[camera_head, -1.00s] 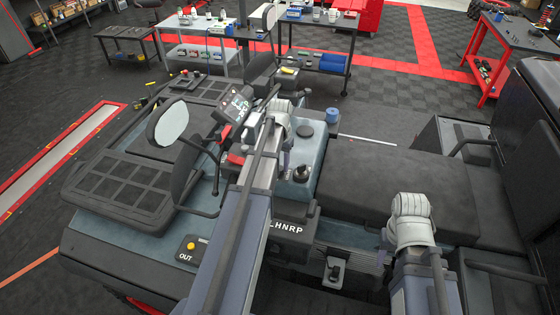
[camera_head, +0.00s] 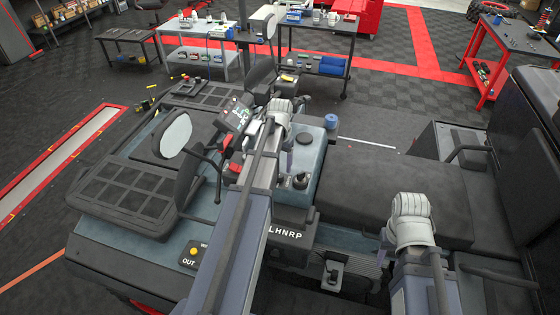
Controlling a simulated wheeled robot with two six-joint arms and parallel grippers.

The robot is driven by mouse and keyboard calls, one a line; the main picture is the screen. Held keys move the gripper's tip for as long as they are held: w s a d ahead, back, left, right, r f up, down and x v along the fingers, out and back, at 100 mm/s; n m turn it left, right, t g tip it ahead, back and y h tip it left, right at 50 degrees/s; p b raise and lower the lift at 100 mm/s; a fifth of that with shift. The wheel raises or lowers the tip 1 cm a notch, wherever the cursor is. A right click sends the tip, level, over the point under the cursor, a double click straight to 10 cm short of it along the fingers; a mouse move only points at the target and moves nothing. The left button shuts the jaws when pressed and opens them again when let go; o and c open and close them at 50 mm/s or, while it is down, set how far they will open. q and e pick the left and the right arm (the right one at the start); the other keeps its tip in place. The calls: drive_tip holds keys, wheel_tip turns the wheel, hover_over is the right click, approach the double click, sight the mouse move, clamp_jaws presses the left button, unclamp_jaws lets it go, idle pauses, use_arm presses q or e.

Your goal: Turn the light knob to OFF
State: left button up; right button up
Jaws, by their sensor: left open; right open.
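A quad-like vehicle fills the middle of the head view. Its blue-grey console (camera_head: 311,155) carries a round black knob (camera_head: 301,181) and another black cap (camera_head: 305,131). I cannot read any light or OFF marking, so I cannot tell which is the light knob. My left gripper (camera_head: 286,163) points down below its white wrist, over the left side of the console, close to the black knob and apparently apart from it. It is open, partly hidden by my arm. My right gripper (camera_head: 385,241) is open and empty beside the seat, partly hidden by its wrist.
The handlebar has a display (camera_head: 236,114) and a round mirror (camera_head: 175,135). A LHNRP plate (camera_head: 285,232) sits below the console. A yellow button (camera_head: 193,250) marked OUT is at the lower left. The black seat (camera_head: 375,190) lies right. Tool carts stand behind.

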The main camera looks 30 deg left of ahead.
sight(280, 175)
use_arm(q)
wheel_tip(280, 175, up, 5)
drive_tip(key=p, duration=0.4)
drive_tip(key=shift+r, duration=0.15)
drive_tip(key=s+d, duration=0.5)
drive_tip(key=d, duration=0.4)
drive_tip(key=s+d, duration=0.6)
drive_tip(key=d, duration=0.4)
drive_tip(key=s+d+f+m+b, duration=0.2)
drive_tip(key=d+f+b, duration=0.3)
drive_tip(key=f+b, duration=0.1)
drive_tip(key=s+d+f+m+y+b, duration=0.1)
drive_tip(key=s+d+f+m+b, duration=0.1)
drive_tip(key=d+f+b, duration=0.4)
drive_tip(key=shift+s+d+f+m+b, duration=0.2)
drive_tip(key=shift+s+f+m+b, duration=0.1)
drive_tip(key=shift+s+f+b, duration=0.5)
